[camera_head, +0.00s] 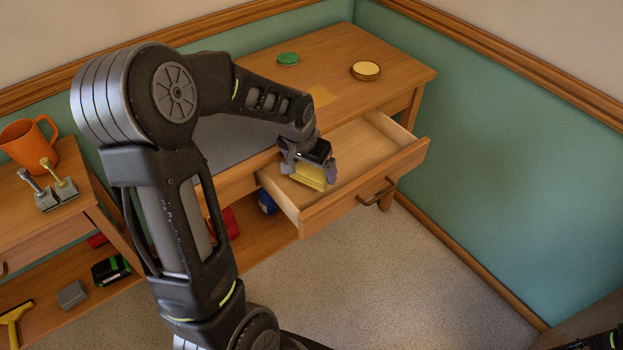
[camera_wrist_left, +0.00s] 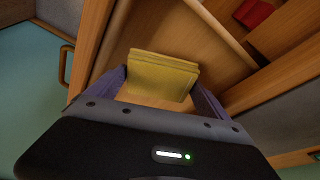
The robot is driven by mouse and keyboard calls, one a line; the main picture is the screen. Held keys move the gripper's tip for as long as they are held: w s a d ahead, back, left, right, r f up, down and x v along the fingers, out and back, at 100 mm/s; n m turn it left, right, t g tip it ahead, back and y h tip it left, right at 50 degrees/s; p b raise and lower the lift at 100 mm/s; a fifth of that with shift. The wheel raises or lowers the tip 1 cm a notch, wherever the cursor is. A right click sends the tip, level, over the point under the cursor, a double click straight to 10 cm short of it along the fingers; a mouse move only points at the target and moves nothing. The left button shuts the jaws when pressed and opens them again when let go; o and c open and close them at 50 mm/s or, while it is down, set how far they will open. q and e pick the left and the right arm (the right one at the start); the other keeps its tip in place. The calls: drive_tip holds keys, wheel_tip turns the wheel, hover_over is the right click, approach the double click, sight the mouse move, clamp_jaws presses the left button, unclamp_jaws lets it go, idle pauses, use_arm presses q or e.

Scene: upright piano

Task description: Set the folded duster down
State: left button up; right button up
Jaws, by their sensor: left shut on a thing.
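The folded duster (camera_head: 311,179) is a small yellow folded cloth; it also shows in the left wrist view (camera_wrist_left: 160,75). My left gripper (camera_head: 311,172) is shut on it, with a purple finger on each side. Gripper and duster are over the left part of the open wooden drawer (camera_head: 377,145), between its walls in the picture. I cannot tell whether the duster touches the drawer floor, since the gripper and the drawer front partly hide it. My right gripper is not in view.
The drawer belongs to a wooden desk (camera_head: 330,48) with a green lid (camera_head: 288,59) and a round gold-rimmed tin (camera_head: 366,71) on top. The drawer's right part is bare. At left, a shelf unit holds an orange mug (camera_head: 28,145). Red and blue objects sit below the drawer.

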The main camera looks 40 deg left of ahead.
sight(311, 179)
use_arm(q)
drive_tip(key=shift+f, duration=2.2)
drive_tip(key=shift+f+b, duration=0.1)
drive_tip(key=shift+b, duration=0.25)
drive_tip(key=shift+f, duration=0.15)
drive_tip(key=o, duration=0.9)
drive_tip(key=shift+r, duration=0.2)
drive_tip(key=shift+r, duration=0.2)
drive_tip(key=p+v, duration=0.1)
drive_tip(key=v, duration=1)
drive_tip(key=shift+s+r+p, duration=0.2)
drive_tip(key=shift+r+p, duration=0.1)
drive_tip(key=shift+r, duration=0.05)
